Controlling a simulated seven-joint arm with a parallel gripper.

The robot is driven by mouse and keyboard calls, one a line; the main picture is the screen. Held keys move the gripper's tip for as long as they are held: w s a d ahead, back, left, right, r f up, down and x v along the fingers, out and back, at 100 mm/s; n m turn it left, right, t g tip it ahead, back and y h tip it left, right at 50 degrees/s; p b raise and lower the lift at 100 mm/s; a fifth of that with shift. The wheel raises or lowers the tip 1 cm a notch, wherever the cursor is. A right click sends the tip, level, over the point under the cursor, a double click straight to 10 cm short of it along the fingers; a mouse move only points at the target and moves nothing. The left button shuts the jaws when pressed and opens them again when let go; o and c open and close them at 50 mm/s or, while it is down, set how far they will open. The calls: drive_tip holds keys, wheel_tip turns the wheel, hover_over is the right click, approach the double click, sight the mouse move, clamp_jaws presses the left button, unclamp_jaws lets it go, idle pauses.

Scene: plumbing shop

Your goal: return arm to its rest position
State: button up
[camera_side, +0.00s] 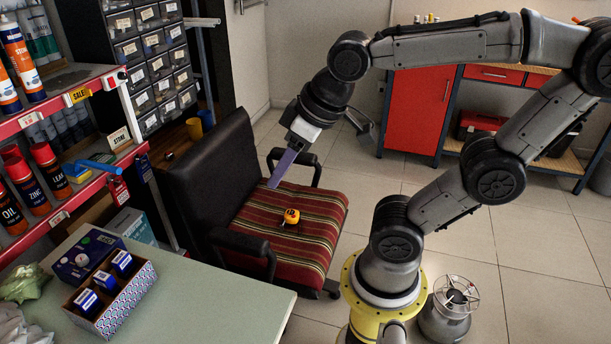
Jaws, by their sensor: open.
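My arm arches across from its yellow base at the lower middle. My gripper (318,160) hangs above the back part of a striped chair seat (305,245). It is open, with one long purple-grey finger to the left and a grey finger to the right, set wide apart. I see nothing held between them. A small yellow-orange object (291,216), which looks like a tape measure, lies on the seat below and apart from the gripper.
The dark chair back (215,180) and armrests stand close by. A shelf (100,180) with bottles is at left. A green table (225,290) holds a box of blue-labelled items (110,290). A metal canister (445,315) stands beside my base.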

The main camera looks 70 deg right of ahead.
drive_tip(key=s, duration=0.1)
drive_tip(key=s+f, duration=0.1)
drive_tip(key=s, duration=0.2)
drive_tip(key=shift+s+d+f, duration=0.1)
drive_tip(key=shift+d+f, duration=0.05)
drive_tip(key=shift+f, duration=0.1)
idle(1.2)
